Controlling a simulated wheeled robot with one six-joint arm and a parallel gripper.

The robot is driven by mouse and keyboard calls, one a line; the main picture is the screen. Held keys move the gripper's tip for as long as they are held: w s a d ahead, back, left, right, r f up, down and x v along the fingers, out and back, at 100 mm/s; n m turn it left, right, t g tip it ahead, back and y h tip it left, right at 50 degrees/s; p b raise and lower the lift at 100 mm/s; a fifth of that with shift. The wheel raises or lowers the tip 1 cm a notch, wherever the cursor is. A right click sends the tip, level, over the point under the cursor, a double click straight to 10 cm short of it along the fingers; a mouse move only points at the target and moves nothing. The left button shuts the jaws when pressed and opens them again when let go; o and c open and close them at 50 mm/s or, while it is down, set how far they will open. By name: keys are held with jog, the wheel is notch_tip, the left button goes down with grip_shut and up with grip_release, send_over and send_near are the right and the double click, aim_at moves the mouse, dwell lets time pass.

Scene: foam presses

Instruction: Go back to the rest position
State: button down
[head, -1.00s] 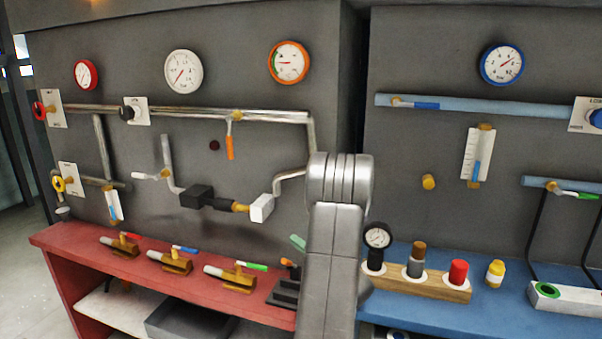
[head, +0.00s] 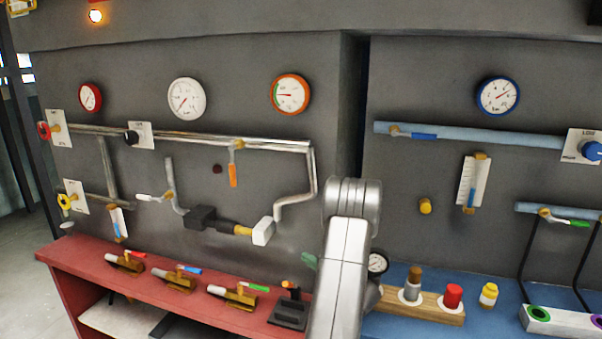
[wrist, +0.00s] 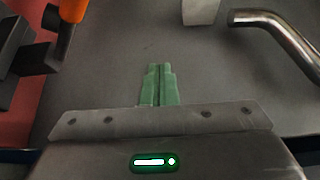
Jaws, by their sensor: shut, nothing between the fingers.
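My gripper (wrist: 160,84) shows in the wrist view as two green fingers pressed together, with nothing between them. In the head view the grey links of my arm rise in front of the gap between the two benches and cover most of the gripper. Only a small green bit of it (head: 309,261) shows at the left of the arm, above the right end of the red bench.
The red bench (head: 75,290) carries several valves with coloured levers. The blue bench (head: 395,328) carries a wooden block (head: 440,312) with fittings. Behind are grey panels with gauges and pipes. A bent metal pipe (wrist: 285,32) and an orange part (wrist: 63,18) are near my gripper.

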jog(key=b+v, duration=0.1)
jog(key=v, duration=1.2)
jog(key=shift+b, duration=0.4)
